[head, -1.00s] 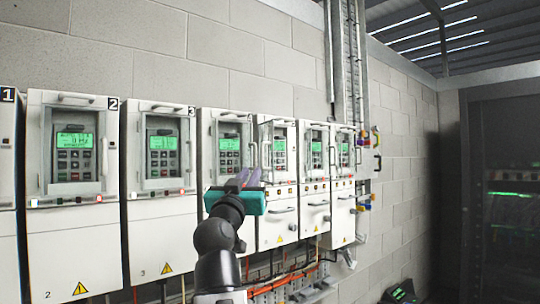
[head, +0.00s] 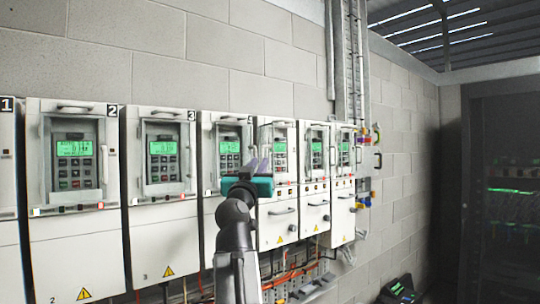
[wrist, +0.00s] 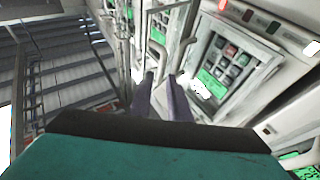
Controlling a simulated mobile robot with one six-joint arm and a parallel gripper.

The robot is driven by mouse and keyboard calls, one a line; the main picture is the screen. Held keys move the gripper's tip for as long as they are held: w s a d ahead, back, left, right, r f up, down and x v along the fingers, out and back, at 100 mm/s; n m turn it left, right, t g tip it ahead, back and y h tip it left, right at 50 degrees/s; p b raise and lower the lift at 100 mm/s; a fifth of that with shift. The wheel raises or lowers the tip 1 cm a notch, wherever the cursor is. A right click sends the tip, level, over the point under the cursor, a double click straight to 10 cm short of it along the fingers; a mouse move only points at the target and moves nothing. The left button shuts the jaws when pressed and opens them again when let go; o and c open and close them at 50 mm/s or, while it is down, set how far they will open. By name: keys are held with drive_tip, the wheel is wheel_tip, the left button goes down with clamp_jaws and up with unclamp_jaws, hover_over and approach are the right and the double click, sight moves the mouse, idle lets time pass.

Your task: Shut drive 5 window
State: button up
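Drive 5 (head: 285,228) is the white cabinet just right of drive 4. Its window (head: 264,136) appears to stand out from the face at the left of its green-screen keypad (head: 280,149), as if open. My gripper (head: 256,165) is raised in front of the gap between drives 4 and 5 and hides part of the window's lower end. In the wrist view my two fingers (wrist: 160,92) are apart with nothing clearly between them. A framed pane with a bar handle (wrist: 188,42) lies just beyond the fingertips; I cannot tell whether they touch it.
Drives 2 (head: 75,250), 3 (head: 160,238) and 4 (head: 209,215) stand to the left, with more drives to the right. Orange cables (head: 290,275) run below. A dark rack (head: 505,200) stands at far right. A small green-screened device (head: 400,290) sits low right.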

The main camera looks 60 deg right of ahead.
sight(262, 158)
drive_tip(key=shift+p+x, duration=0.5)
drive_tip(key=shift+x, duration=1.3)
drive_tip(key=shift+c, duration=0.5)
